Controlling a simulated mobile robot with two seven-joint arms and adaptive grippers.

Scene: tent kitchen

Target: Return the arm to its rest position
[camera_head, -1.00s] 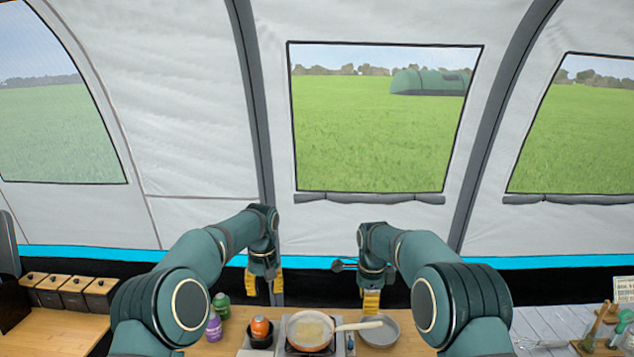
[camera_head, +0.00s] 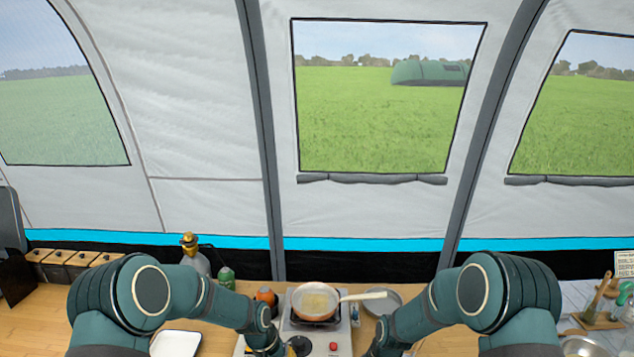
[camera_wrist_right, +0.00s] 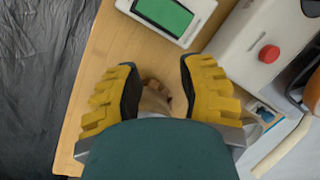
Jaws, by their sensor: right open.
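My right arm (camera_head: 425,318) is lowered on the right side of the head view, with its end running down past the bottom edge. In the right wrist view my right gripper (camera_wrist_right: 158,72) is open, with its yellow fingers spread above the wooden worktop (camera_wrist_right: 118,50). A small brown thing lies below, between the fingers, partly hidden; I cannot tell what it is. My left arm (camera_head: 190,292) bends down in front of the stove's left side, and its fingers are not visible.
A pan (camera_head: 315,300) with pale food sits on the stove (camera_head: 333,333). A grey pan (camera_head: 376,298) is at its right. A green bottle (camera_head: 226,278) and an orange-topped item (camera_head: 265,296) stand left. A green-screened device (camera_wrist_right: 165,14) lies near the right gripper.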

